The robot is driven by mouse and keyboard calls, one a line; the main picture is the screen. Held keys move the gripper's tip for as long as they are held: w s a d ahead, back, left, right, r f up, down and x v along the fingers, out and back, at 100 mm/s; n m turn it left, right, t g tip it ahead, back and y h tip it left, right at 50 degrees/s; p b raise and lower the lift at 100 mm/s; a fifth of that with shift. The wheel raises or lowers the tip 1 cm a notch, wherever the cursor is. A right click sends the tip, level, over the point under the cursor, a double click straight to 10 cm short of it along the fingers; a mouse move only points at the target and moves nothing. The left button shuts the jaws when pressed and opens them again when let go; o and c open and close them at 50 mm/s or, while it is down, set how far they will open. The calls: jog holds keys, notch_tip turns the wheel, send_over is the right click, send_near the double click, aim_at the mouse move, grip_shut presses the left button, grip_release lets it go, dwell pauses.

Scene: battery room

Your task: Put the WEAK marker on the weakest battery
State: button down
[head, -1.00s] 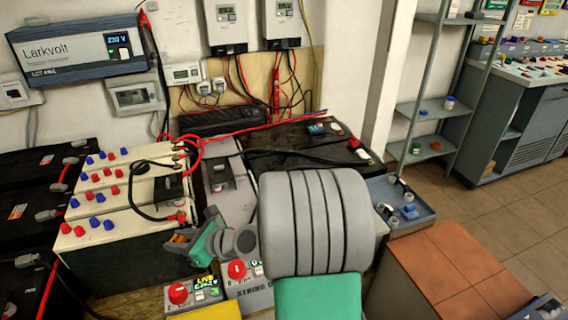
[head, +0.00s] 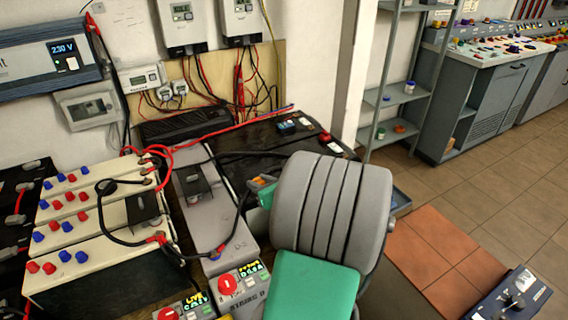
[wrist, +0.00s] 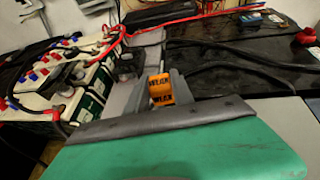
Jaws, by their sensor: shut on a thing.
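The orange WEAK marker (wrist: 160,90) is held between my gripper's (wrist: 163,84) grey fingers, its dark lettering facing the wrist camera. In the head view the marker is a small orange patch (head: 262,180) at the gripper (head: 258,188), largely hidden by my arm. The gripper is in front of the black-topped battery (head: 235,165), near the grey battery (head: 191,165). Cream-topped batteries (head: 98,215) with red and blue caps stand left of these. More black batteries (head: 12,215) are at the far left edge. What lies directly under the marker is hidden.
Black and red cables (head: 172,150) loop over the batteries. Two switch boxes with red knobs and lit displays (head: 240,287) stand at the front. Wall meters (head: 183,22) hang behind. A metal shelf (head: 400,95) and a control desk (head: 490,85) are right; floor (head: 440,250) lies open there.

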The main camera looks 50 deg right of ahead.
jog(key=s+d+r+m+h, duration=0.1)
jog(key=s+d+m+h, duration=0.15)
jog(key=d, duration=0.35)
jog(key=shift+n, duration=0.35)
jog(key=w+d+f, duration=0.2)
jog(key=w+f, duration=0.1)
jog(key=w+d+f+b, duration=0.1)
jog(key=w+d+f, duration=0.1)
jog(key=w, duration=0.1)
jog(key=w+d+f, duration=0.3)
jog(key=shift+w+f+b, duration=0.35)
jog(key=shift+w+b, duration=0.05)
jog(key=shift+w+d+f, duration=0.25)
jog(key=shift+w+d+f+b, duration=0.1)
jog(key=shift+f+b, duration=0.05)
jog(key=shift+f, duration=0.75)
jog(key=shift+w+f+b, duration=0.1)
jog(key=shift+f+b, duration=0.05)
jog(key=shift+f, duration=0.7)
jog(key=shift+f, duration=0.25)
jog(key=c, duration=1.1)
grip_release()
